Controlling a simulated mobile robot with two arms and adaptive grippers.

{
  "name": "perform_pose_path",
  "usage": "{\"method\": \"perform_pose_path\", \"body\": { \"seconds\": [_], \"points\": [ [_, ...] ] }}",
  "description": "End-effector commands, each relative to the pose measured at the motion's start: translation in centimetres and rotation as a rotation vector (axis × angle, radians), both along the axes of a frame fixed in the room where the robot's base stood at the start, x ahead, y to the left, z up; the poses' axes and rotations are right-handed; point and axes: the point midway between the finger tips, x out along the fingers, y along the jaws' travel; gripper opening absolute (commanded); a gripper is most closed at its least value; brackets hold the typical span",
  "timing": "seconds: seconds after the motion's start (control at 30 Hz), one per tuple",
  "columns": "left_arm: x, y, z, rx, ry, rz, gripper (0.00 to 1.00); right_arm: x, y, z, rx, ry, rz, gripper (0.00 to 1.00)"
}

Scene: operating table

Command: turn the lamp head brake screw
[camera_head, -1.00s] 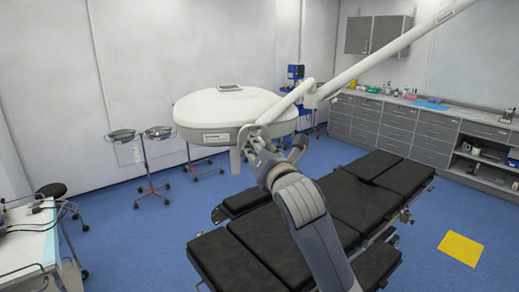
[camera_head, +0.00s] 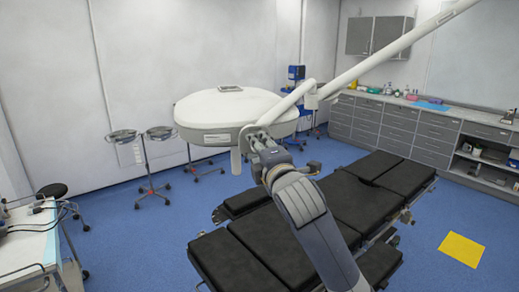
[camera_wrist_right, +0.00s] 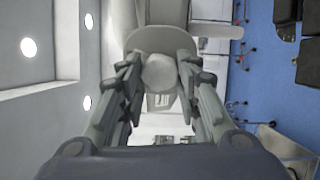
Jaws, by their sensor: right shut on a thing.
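The white round lamp head (camera_head: 232,108) hangs from its arm in the head view, left of centre. The brake screw (camera_wrist_right: 160,74) is a round, pale grey knob on the lamp's mount, between my fingers in the right wrist view. My right gripper (camera_wrist_right: 160,62) is shut on this screw, one finger on each side. In the head view my right gripper (camera_head: 258,138) reaches up to the lamp's right side, where the screw itself is hidden. My left gripper is not in view.
The white lamp arm (camera_head: 395,45) runs up to the right. A black operating table (camera_head: 255,245) stands below my right arm. Two stands with metal bowls (camera_head: 122,136) are at the left, near a white side table (camera_head: 28,250). Grey cabinets (camera_head: 415,132) line the back right.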

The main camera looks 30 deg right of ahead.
Motion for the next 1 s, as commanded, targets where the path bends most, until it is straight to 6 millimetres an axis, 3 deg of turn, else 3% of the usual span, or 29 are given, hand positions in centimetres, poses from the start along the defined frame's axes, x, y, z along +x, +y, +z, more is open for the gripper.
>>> {"method": "perform_pose_path", "body": {
  "seconds": [1.0],
  "points": [
    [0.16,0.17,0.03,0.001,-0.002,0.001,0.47,-0.04,-0.13,0.42,0.93,-0.284,0.001,0.07]
  ]
}}
